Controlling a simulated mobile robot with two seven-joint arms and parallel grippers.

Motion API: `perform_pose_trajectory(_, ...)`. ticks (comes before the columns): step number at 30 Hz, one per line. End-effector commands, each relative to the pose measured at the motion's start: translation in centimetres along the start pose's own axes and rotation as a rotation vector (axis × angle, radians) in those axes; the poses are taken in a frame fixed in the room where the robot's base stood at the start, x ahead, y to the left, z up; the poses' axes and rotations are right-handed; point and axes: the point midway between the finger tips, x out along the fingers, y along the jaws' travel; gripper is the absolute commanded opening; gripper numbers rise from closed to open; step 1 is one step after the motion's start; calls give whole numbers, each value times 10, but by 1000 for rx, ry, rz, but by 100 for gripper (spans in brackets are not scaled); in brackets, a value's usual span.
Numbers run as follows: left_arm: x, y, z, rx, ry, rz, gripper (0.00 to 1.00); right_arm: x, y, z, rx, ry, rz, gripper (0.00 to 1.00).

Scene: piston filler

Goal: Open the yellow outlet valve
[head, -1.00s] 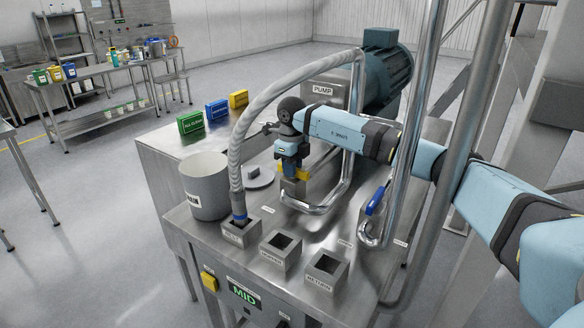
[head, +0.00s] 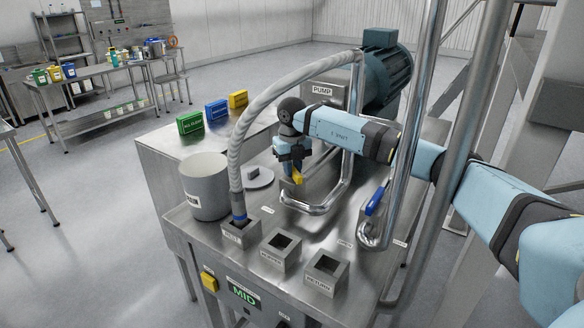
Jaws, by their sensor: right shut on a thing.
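The yellow outlet valve handle (head: 297,178) shows just below my right gripper, near the pipework in front of the pump. My right gripper (head: 290,167) points down and is shut on this handle. The jaws and the wrist hide part of the handle and the valve body. The handle's visible end points toward the front of the bench. My left gripper is not in view.
A blue-handled valve (head: 376,200) stands on the pipe at right. A ribbed hose (head: 236,150) arches left of my gripper into a front socket. A grey bucket (head: 204,186) and a round lid (head: 259,178) sit at left. Steel pipes (head: 415,120) rise close to my right arm.

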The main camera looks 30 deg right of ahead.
Motion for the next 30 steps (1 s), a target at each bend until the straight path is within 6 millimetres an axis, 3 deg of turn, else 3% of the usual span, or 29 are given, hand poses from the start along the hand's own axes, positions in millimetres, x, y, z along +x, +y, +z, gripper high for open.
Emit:
perform_pose_trajectory(18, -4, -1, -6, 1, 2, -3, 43, -2, -2, 0, 582, -1, 1, 0)
perform_pose_trajectory(30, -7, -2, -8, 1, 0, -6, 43, -1, -3, -1, 877, 0, 1, 0)
